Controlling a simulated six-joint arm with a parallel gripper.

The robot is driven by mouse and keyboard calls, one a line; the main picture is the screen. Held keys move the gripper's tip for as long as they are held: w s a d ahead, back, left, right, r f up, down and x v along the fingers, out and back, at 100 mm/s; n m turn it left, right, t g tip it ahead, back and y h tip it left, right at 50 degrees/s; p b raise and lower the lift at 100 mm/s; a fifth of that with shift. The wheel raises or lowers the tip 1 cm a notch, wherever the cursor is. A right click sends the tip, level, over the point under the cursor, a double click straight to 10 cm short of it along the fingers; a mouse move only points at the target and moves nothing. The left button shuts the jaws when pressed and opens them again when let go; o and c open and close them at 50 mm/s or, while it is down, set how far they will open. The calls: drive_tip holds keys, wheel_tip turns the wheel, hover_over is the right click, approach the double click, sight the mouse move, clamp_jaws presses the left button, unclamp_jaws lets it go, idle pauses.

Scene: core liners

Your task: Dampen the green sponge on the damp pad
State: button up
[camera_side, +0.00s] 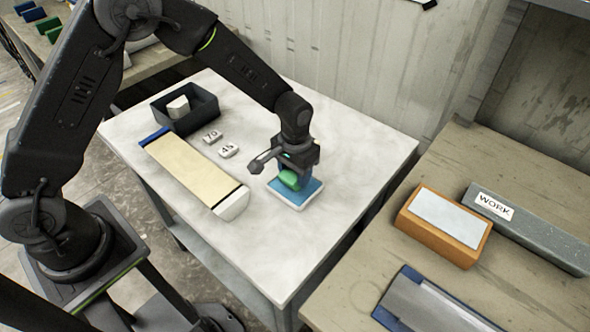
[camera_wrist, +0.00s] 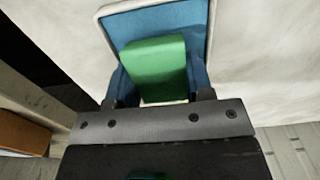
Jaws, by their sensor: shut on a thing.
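The green sponge (camera_side: 289,179) is between the fingers of my gripper (camera_side: 290,172), which is shut on it. It also shows in the wrist view (camera_wrist: 155,68), with my gripper (camera_wrist: 157,88) at its sides. The damp pad (camera_side: 294,197) is a blue pad in a white-rimmed tray on the pale table. In the wrist view the pad (camera_wrist: 198,40) lies under and beyond the sponge. The sponge is over the pad; I cannot tell whether its underside touches it, since that side is hidden.
A long cream board (camera_side: 193,170) with a white end block lies left of the pad. Blocks marked 70 (camera_side: 212,137) and 45 (camera_side: 229,151) and a dark bin (camera_side: 186,108) stand behind. Right, a wooden bench holds an orange-sided block (camera_side: 444,226) and a grey bar marked WORK (camera_side: 530,228).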

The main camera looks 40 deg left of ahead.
drive_tip(key=shift+f, duration=0.4)
idle(0.7)
drive_tip(key=shift+r, duration=0.1)
drive_tip(key=shift+r, duration=3.4)
